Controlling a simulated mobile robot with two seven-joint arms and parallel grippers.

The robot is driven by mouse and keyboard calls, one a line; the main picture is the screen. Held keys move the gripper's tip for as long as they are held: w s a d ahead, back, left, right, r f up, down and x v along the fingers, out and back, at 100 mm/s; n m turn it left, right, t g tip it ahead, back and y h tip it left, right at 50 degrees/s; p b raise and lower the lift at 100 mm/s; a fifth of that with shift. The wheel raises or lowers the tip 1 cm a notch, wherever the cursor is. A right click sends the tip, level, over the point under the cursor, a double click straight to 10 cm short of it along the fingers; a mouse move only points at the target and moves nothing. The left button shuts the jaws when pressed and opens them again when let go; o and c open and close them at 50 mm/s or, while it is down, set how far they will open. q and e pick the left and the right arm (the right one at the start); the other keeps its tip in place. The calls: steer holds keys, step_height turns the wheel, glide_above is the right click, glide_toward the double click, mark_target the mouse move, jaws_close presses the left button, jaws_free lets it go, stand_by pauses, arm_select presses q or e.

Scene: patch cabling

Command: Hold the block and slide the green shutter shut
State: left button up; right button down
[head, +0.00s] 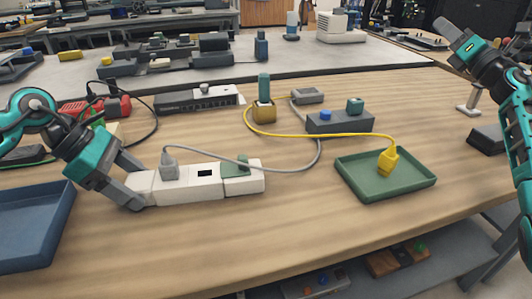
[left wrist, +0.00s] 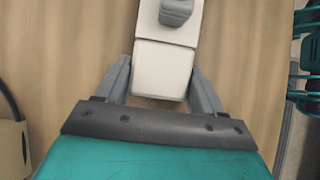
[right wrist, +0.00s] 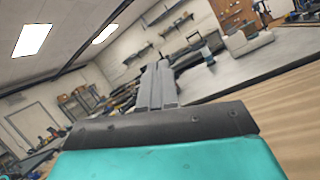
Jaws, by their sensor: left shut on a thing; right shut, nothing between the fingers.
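The white block (head: 198,187) lies on the wooden table, with a grey plug (head: 170,166) standing in it and a small dark socket opening to the plug's right. The green shutter (head: 238,180) is on the block's right part, beside the dark opening, which shows uncovered. My left gripper (head: 134,186) is shut on the block's left end. The left wrist view shows the block (left wrist: 165,70) between its fingers, with part of the grey plug above. My right gripper (head: 447,30) is raised at the far right, shut and empty, well away from the block; its fingers point up into the room.
A green tray (head: 420,186) with a yellow plug (head: 388,160) lies right of the block. A grey cable arches over the block. Behind are a grey box (head: 340,122) with buttons and a grey switch (head: 198,97). A blue tray (head: 30,225) lies at left. The front table is clear.

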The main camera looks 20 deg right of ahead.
steer(key=a+f+n+g+y, duration=0.2)
steer(key=a+n+g+y, duration=0.15)
steer(key=a, duration=0.25)
steer(key=a+f+n+g+y, duration=0.2)
steer(key=a+n+y, duration=0.3)
steer(key=a, duration=0.2)
steer(key=s+a+f+n+g+y, duration=0.1)
steer(key=s+a+f+n+g, duration=0.2)
steer(key=a+f+n+g, duration=0.1)
steer(key=s+a+f+n+g+y, duration=0.1)
steer(key=s+a+f+n+g, duration=0.2)
steer(key=a+g, duration=0.3)
steer(key=s+a+f+n+g+y, duration=0.1)
steer(key=s+a+f+n+g, duration=0.3)
steer(key=a, duration=0.4)
steer(key=shift+s+f+n+g+y, duration=0.25)
steer(key=shift+s+f+n+g, duration=0.1)
steer(key=shift+f+g, duration=0.1)
steer(key=shift+a, duration=0.1)
glide_toward(234, 164)
steer(key=a, duration=0.2)
steer(key=shift+s+a+f, duration=0.35)
steer(key=shift+s+a, duration=0.05)
steer(key=shift+w+a, duration=0.1)
steer(key=shift+a, duration=0.45)
